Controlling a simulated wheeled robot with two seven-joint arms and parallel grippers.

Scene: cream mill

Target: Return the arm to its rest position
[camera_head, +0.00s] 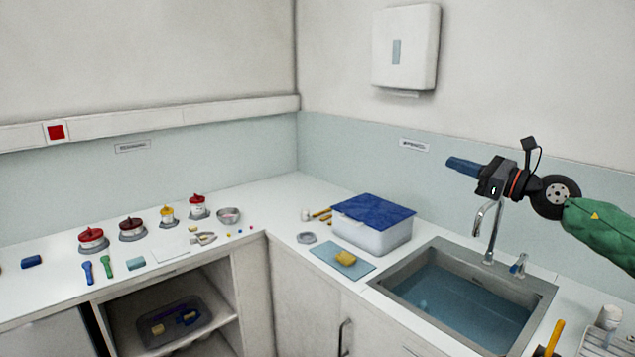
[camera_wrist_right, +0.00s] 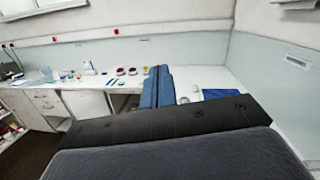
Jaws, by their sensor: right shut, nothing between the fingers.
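My right arm (camera_head: 598,225), in a green sleeve, comes in from the right edge in the head view. Its gripper (camera_head: 450,161) is raised above the sink and points left, with the blue fingers together and empty. In the right wrist view the blue fingers (camera_wrist_right: 157,88) stand side by side, shut, with the counter behind them. The gripper touches nothing that I can see. My left gripper is not in either view.
Below the gripper are the sink (camera_head: 455,302) and its tap (camera_head: 490,228). A blue-lidded tub (camera_head: 372,235) and a yellow sponge (camera_head: 345,258) on a blue mat (camera_head: 326,251) stand left of the sink. Lidded jars (camera_head: 92,239) and small tools line the left counter. The air around the gripper is clear.

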